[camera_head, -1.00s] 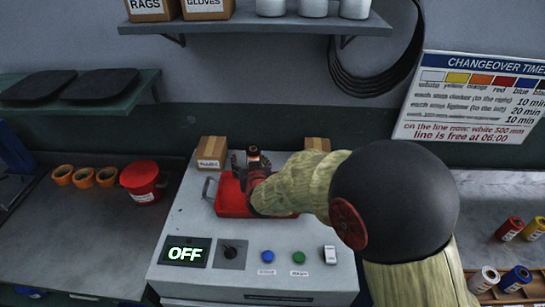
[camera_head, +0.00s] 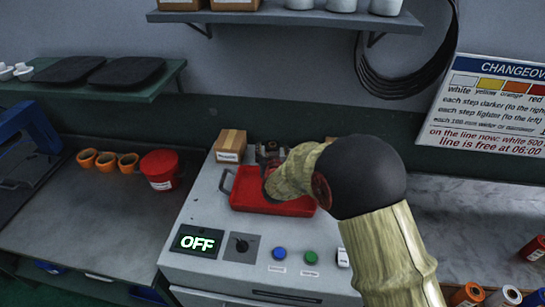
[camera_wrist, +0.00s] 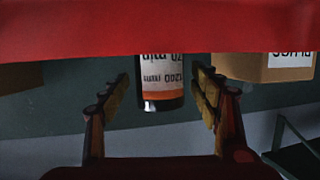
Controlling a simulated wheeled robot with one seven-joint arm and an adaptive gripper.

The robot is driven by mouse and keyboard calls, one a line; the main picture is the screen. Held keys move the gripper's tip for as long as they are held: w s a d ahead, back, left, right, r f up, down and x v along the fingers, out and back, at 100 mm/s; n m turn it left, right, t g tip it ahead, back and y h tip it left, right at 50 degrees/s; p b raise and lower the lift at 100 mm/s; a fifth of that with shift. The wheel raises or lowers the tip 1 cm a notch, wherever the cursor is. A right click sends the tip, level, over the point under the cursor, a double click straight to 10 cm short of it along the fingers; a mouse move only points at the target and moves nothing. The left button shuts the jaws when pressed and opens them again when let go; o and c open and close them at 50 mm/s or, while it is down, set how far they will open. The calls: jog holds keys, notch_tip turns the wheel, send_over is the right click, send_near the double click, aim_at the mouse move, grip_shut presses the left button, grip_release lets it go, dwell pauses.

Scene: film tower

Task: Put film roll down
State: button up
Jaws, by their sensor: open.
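The film roll (camera_wrist: 162,82) shows in the wrist view, dark-ended with an orange band and a white printed label that appears upside down. It stands between the two spread fingers of my gripper (camera_wrist: 161,100), with a visible gap on each side. One end of the roll is hidden behind a broad red surface (camera_wrist: 150,30), probably the red tray. In the head view my gripper (camera_head: 268,152) is at the back of the red tray (camera_head: 285,208) on the grey machine, largely hidden by my arm. I cannot make out the roll there.
A cardboard box (camera_head: 230,146) stands left of my gripper, and another (camera_wrist: 265,66) shows in the wrist view. The machine's display (camera_head: 197,242) reads OFF. A red bucket (camera_head: 160,168) and orange rings (camera_head: 107,161) are on the left bench. A shelf (camera_head: 285,18) hangs above.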

jog(key=shift+c, duration=1.4)
jog(key=c, duration=1.1)
jog(key=shift+r, duration=0.1)
jog(key=shift+c, duration=0.6)
